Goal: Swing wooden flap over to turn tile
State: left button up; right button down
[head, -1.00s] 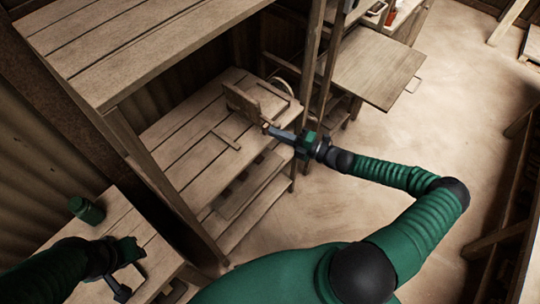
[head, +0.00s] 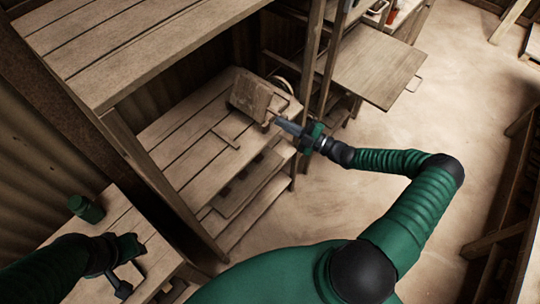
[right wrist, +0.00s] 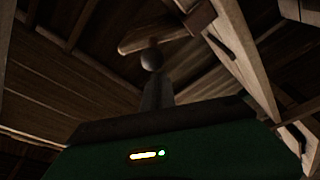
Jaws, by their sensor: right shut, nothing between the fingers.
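The wooden flap (head: 250,95) is a pale board on the tile press, on the middle shelf; it stands tilted, leaning toward the right. Part of the press frame (head: 283,101) shows beyond its right edge. I cannot make out the tile. My right gripper (head: 281,124) is shut and empty, its tips close to the flap's lower right corner; contact is not clear. In the right wrist view, its fingers (right wrist: 153,92) point at a round knob (right wrist: 152,58) below a wooden bar. My left gripper (head: 124,275) is at the lower left over a small bench, its jaws unclear.
Shelf posts (head: 308,75) rise just beyond the right gripper. A thin wooden strip (head: 226,138) lies on the shelf before the press. A wide upper shelf (head: 130,40) overhangs at left. A green jar (head: 87,208) stands on the bench.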

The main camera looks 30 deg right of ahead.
jog(key=shift+w+d, duration=0.1)
jog(key=shift+d, duration=0.2)
jog(key=shift+d, duration=0.1)
jog(key=shift+d, duration=0.1)
dwell(0.5)
